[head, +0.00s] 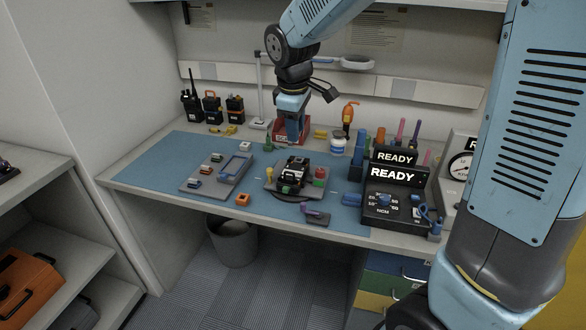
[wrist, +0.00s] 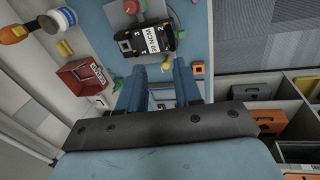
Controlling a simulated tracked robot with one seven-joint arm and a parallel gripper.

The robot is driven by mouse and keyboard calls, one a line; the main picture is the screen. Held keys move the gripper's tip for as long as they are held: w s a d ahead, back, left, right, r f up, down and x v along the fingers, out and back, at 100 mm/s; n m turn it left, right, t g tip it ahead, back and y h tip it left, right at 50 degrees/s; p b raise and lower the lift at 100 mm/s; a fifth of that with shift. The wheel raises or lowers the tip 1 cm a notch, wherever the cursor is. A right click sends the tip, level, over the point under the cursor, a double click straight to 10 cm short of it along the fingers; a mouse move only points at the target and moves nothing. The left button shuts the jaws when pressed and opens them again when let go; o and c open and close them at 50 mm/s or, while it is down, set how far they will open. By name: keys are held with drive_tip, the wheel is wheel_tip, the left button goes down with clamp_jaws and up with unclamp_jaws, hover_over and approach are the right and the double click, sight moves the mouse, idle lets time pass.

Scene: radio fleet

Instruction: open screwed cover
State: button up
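A black device with a white labelled top (head: 293,170) sits on a round grey fixture (head: 274,184) in the middle of the blue mat. In the wrist view its boxy body (wrist: 150,42) shows a white label ending in "NCM" and small numbers near its corners. The screws are too small to make out clearly. My gripper (head: 291,137) hangs above the back of the mat, behind the device and apart from it. In the wrist view its two blue fingers (wrist: 157,70) stand apart with nothing held between them.
A red box (head: 278,130) stands behind my gripper. A grey tray (head: 216,176) with small parts is left of the device. A black station (head: 394,200) with "READY" displays and upright coloured tools stands right. An orange block (head: 243,199) lies near the front edge.

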sight(290, 173)
drive_tip(key=shift+n, duration=0.5)
drive_tip(key=x, duration=0.5)
drive_tip(key=a+x, duration=0.1)
drive_tip(key=x, duration=0.4)
drive_tip(key=a+x, duration=0.1)
drive_tip(key=x, duration=0.4)
drive_tip(key=shift+w+f, duration=0.2)
drive_tip(key=shift+f, duration=0.05)
drive_tip(key=c, duration=0.6)
clamp_jaws()
drive_tip(key=shift+d, duration=0.3)
drive_tip(key=shift+a+r+g, duration=0.1)
drive_tip(key=shift+a+g, duration=0.2)
drive_tip(key=shift+a, duration=0.05)
